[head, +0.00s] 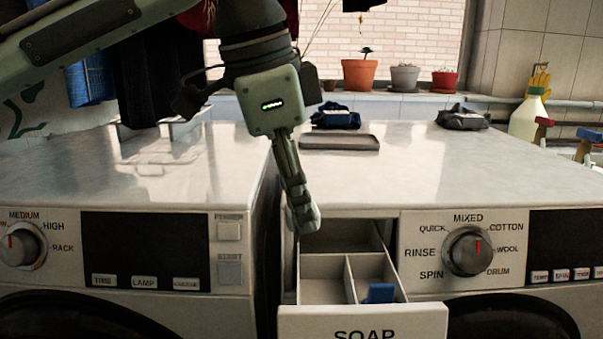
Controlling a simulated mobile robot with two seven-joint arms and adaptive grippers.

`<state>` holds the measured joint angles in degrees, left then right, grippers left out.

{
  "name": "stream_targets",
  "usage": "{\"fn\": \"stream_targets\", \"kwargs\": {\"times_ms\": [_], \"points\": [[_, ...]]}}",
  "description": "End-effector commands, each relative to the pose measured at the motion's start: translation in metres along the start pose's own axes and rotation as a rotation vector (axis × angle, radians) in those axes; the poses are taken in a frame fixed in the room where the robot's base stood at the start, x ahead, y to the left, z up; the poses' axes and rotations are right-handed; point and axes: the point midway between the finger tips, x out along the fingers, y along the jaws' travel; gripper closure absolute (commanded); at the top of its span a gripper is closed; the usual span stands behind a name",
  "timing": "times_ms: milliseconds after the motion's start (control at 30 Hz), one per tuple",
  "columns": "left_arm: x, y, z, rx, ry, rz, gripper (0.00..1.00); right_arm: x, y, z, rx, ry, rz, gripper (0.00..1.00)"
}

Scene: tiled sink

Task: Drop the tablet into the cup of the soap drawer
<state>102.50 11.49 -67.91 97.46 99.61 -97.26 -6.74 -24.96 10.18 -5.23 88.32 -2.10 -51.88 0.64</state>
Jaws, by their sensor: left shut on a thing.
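My left gripper (303,216) reaches down from above, over the back left of the open soap drawer (363,322). Its fingers are shut on a small pale thing, which I take to be the tablet; the fingers hide most of it. The drawer is pulled out of the right machine and is split by pale dividers into compartments. A small blue piece (380,293) sits in the front right compartment; I cannot tell whether it is the cup. My right gripper is not in view.
An empty grey tray (340,142) lies on the right machine's top, with dark blue bundles (335,117) behind it. The control knob (467,252) protrudes right of the drawer.

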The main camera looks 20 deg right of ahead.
Motion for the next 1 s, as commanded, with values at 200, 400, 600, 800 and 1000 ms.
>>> {"fn": "stream_targets", "kwargs": {"times_ms": [200,400,600,800,1000], "points": [[-0.01,0.011,-0.02,0.107,0.016,0.027,0.98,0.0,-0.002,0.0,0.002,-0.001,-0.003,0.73],[0.009,0.014,-0.015,0.109,0.016,0.03,0.98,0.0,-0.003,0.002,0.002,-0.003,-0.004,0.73],[0.03,0.017,-0.009,0.106,0.016,0.027,0.98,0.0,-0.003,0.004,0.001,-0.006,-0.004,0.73],[0.043,0.019,-0.006,0.105,0.017,0.028,0.98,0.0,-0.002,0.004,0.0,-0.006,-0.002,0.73],[0.045,0.019,-0.005,0.104,0.017,0.027,0.98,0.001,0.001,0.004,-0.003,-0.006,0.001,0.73]]}}
